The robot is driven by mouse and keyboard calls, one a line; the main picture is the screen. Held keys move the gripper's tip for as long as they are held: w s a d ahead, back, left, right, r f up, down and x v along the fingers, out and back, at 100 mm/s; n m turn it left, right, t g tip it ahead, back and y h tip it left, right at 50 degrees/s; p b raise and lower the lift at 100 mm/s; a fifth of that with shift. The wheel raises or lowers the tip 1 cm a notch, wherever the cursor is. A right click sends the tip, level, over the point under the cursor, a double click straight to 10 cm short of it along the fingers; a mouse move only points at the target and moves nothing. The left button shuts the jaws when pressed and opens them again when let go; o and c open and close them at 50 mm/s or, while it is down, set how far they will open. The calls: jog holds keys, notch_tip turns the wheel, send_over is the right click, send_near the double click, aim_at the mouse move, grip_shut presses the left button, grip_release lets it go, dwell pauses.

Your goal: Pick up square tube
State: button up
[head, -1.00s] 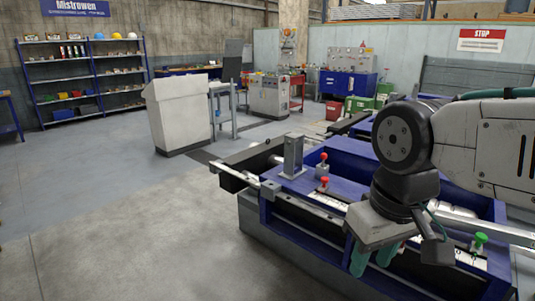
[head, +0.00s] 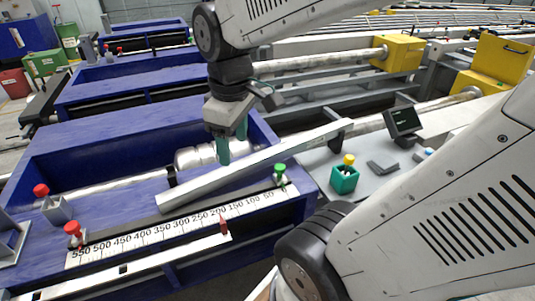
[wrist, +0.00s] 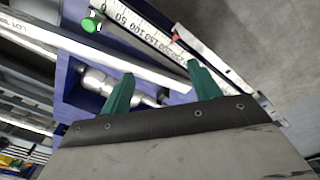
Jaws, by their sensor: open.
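The square tube (head: 260,162) is a long, light-grey bar lying at a slant across the blue runout table (head: 95,150), beside the printed scale (head: 190,225). My gripper (head: 232,146) points down, open and empty, close to the tube's far edge, with green fingers. In the wrist view the tube (wrist: 75,45) runs diagonally past the fingertips of my gripper (wrist: 160,71). I cannot tell the height between fingertips and tube.
Red knobs (head: 41,190) and a green knob (head: 280,169) stand up from the table near the tube. A metal roller (head: 195,158) lies behind it. A teal box with a yellow button (head: 344,178) and a small screen (head: 403,121) are to the right.

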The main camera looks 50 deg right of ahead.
jog(key=w+d+f+n, duration=0.3)
jog(key=d, duration=0.3)
jog(key=w+d+f+n, duration=0.3)
jog(key=w+d, duration=0.1)
jog(key=d, duration=0.2)
jog(key=n, duration=0.4)
send_over(269, 152)
jog(key=shift+g, duration=0.4)
jog(key=f, duration=0.6)
jog(key=shift+s+a, duration=0.25)
jog(key=shift+a, duration=0.1)
jog(key=f, duration=0.8)
jog(key=shift+w+d, duration=0.25)
jog(key=shift+d, duration=0.05)
grip_shut()
